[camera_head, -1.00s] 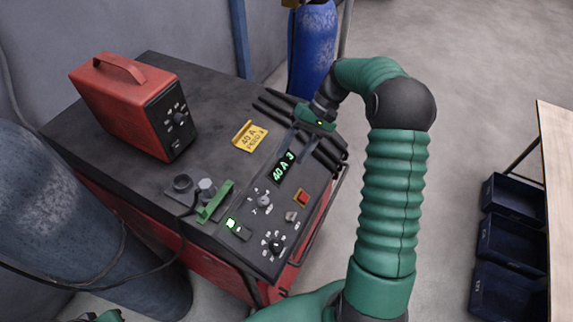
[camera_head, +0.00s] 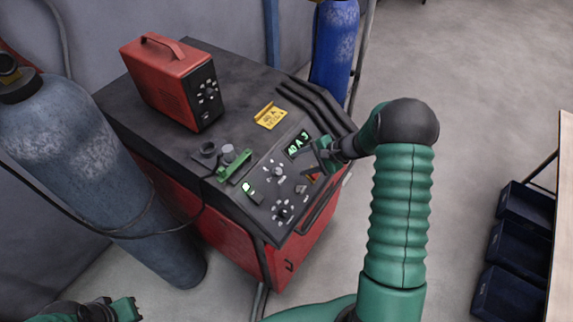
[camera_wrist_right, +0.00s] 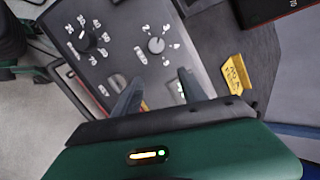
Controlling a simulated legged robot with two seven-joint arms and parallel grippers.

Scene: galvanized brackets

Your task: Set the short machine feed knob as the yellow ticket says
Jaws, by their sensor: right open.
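The feed knob (camera_head: 279,172) is a small grey dial on the sloped dark panel of the low red machine (camera_head: 226,241). In the right wrist view the feed knob (camera_wrist_right: 156,45) has numbers around it and the word FEED beside it; I cannot tell its exact setting. The yellow ticket (camera_head: 271,116) stands behind the panel; "40 A" and a feed line show, its number unclear. The green display (camera_head: 299,145) reads 40 A 3. My right gripper (camera_head: 322,152) is open and empty over the panel, apart from the knob. My left gripper (camera_head: 125,309) is at the bottom left.
A black knob (camera_head: 283,210) sits nearer the panel's front. A red box machine (camera_head: 172,83) with its own knob stands on top. A green bar (camera_head: 234,166) and connectors lie left of the panel. Gas cylinders (camera_head: 85,170) stand alongside. Dark bins (camera_head: 512,247) are at right.

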